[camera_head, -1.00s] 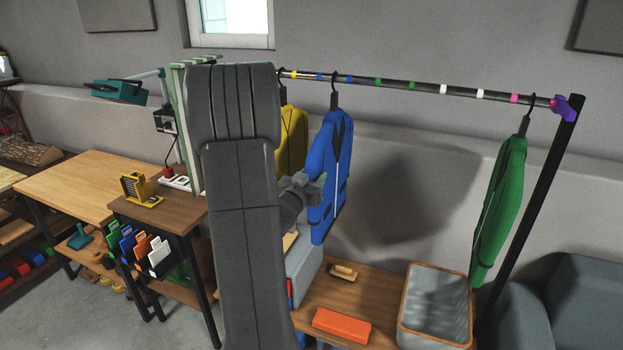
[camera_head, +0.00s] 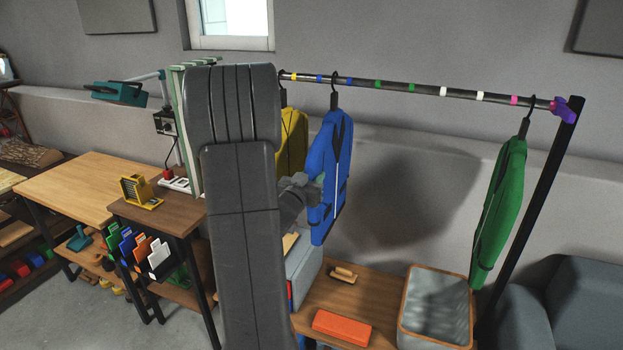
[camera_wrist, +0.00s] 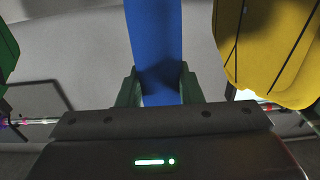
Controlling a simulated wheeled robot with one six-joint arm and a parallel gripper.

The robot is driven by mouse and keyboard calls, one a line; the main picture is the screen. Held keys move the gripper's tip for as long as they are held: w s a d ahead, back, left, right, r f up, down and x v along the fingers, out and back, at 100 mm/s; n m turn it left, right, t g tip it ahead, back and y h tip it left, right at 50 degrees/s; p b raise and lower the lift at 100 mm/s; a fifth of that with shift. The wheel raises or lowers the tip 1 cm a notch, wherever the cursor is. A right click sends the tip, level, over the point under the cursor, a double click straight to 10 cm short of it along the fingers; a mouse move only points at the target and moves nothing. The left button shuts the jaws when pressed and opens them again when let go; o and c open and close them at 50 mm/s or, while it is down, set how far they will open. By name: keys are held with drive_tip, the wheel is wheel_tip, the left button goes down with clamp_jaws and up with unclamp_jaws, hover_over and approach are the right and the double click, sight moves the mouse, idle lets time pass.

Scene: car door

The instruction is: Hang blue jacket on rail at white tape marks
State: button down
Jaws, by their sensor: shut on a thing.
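The blue jacket (camera_head: 327,180) hangs upright from a black hanger on the rail (camera_head: 412,88); its hook is at the rail between two blue tape marks. My gripper (camera_head: 312,190) is at the jacket's left side, partly hidden by my arm. In the wrist view, my gripper (camera_wrist: 160,88) is shut on the blue jacket (camera_wrist: 154,45), with a green finger on each side of it. The white tape marks (camera_head: 443,90) and (camera_head: 480,96) lie farther right on the rail, with no hanger at them.
A yellow jacket (camera_head: 292,140) hangs just left of the blue one. A green jacket (camera_head: 500,205) hangs near the rail's right end. The rail between blue and green jackets is clear. A bench below holds an orange box (camera_head: 341,326) and a grey basket (camera_head: 437,300).

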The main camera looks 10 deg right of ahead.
drive_tip(key=shift+f, duration=0.2)
drive_tip(key=c, duration=1.1)
unclamp_jaws()
drive_tip(key=shift+o, duration=0.9)
drive_tip(key=shift+f, duration=0.15)
drive_tip(key=b+v, duration=0.3)
drive_tip(key=v, duration=1.1)
drive_tip(key=shift+w, duration=0.1)
